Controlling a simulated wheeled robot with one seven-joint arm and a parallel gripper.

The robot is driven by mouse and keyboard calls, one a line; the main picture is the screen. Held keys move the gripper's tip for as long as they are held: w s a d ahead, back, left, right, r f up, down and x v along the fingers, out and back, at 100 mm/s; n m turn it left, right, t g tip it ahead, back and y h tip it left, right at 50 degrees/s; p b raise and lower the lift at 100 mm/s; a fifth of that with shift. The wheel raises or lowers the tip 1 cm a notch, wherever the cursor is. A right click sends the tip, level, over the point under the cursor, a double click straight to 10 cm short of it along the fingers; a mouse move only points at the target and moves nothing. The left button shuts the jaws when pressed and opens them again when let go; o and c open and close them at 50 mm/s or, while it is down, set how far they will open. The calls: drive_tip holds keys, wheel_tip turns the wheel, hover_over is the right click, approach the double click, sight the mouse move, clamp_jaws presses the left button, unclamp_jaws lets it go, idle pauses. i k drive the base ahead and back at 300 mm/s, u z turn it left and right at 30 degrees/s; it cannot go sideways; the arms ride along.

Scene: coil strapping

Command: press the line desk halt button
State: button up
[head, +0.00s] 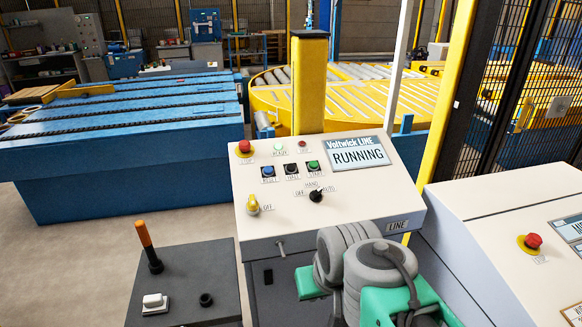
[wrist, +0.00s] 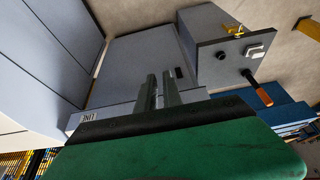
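The line desk (head: 265,220) is a cream sloped console with a "Voltwick LINE" display reading RUNNING. Its halt button (head: 291,168) is black, in the middle of a row between a blue button (head: 268,171) and a green button (head: 313,165). A red mushroom button (head: 244,147) sits at the panel's upper left. My grey and green arm is in front of the desk's lower right in the head view, where my fingertips are hidden. In the wrist view my gripper (wrist: 160,76) shows two fingers with a narrow empty gap, near the desk's front (wrist: 128,70), apart from the buttons.
The panel also carries a yellow switch (head: 253,206) and a black selector (head: 316,196). A dark pedestal (head: 190,285) with an orange-handled lever (head: 147,245) stands left. Another cream console (head: 470,240) with a red button (head: 532,241) stands right. A yellow post (head: 309,85) rises behind.

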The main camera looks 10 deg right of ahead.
sight(291, 167)
drive_tip(key=u, duration=0.05)
drive_tip(key=k, duration=0.65)
drive_tip(key=u, duration=0.6)
drive_tip(key=i, duration=1.45)
drive_tip(key=z, duration=0.1)
